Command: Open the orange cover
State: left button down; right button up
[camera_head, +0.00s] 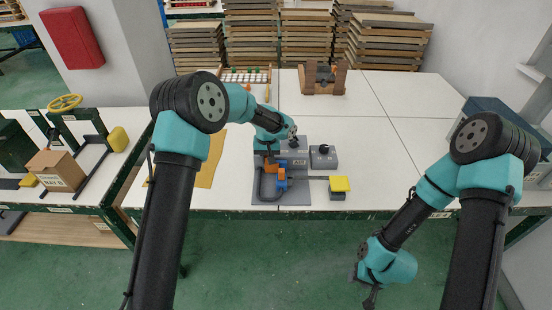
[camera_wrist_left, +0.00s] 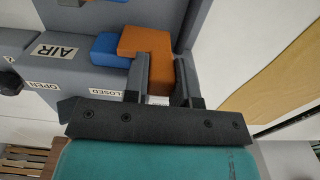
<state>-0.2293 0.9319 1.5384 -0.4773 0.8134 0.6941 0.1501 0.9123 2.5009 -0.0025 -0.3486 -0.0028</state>
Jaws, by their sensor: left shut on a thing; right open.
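The orange cover (camera_head: 271,165) is on the grey fixture (camera_head: 297,196) at the front of the table, with a blue part at the orange pieces. In the left wrist view the orange cover (camera_wrist_left: 145,40) shows beside a blue part (camera_wrist_left: 108,50) and labels reading AIR, OPEN and CLOSED. My left gripper (camera_wrist_left: 158,78) is shut on the orange cover, one finger on each side of it. In the head view its fingers are largely hidden by the arm. My right gripper (camera_head: 370,297) is open and empty, low in front of the table, away from the fixture.
A brown wooden stand (camera_head: 322,78) and a rack of small parts (camera_head: 245,75) are at the back.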

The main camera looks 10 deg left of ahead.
pick_arm(q)
jog(key=shift+s+a, duration=0.1)
jog(key=shift+a, duration=0.8)
jog(key=c, duration=0.9)
grip_release()
jog(key=shift+a, duration=0.15)
notch_tip(320, 180, up, 17)
jog(key=shift+r, duration=0.2)
